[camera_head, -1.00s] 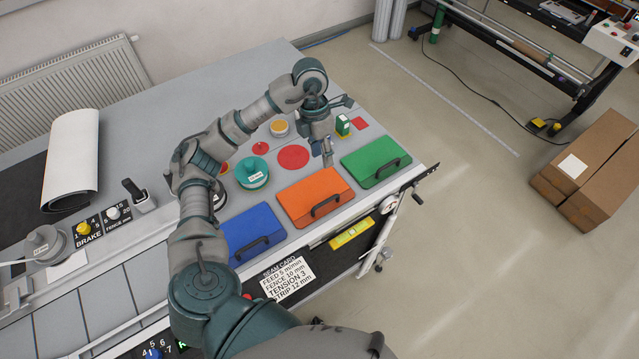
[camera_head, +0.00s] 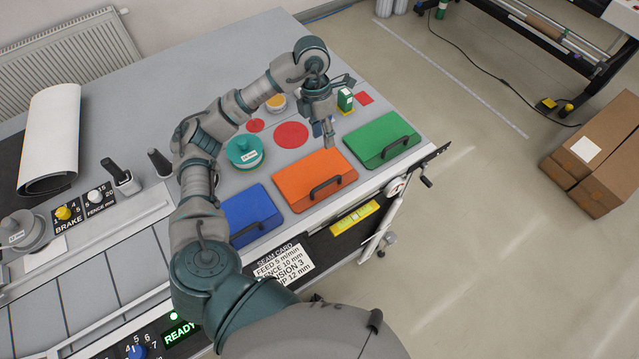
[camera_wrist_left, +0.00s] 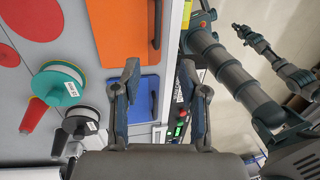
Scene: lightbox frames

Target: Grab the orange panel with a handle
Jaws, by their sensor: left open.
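The orange panel (camera_head: 308,182) lies flat at the table's front edge, between the blue panel (camera_head: 240,210) and the green panel (camera_head: 385,138). Its dark handle (camera_head: 326,187) is near its front edge. My left gripper (camera_head: 328,135) is above the table just behind the orange panel, pointing down, open and empty. In the left wrist view the open fingers (camera_wrist_left: 160,80) show with the orange panel (camera_wrist_left: 120,30) ahead of them and its handle (camera_wrist_left: 156,22) at the panel's right side. The blue panel (camera_wrist_left: 143,98) shows between the fingers.
A teal spool (camera_head: 245,152) stands behind the blue panel. A red disc (camera_head: 291,135) lies flat behind the orange panel. A green and white block (camera_head: 345,100) stands to the right of my gripper. A yellow level (camera_head: 355,218) lies below the table's front edge.

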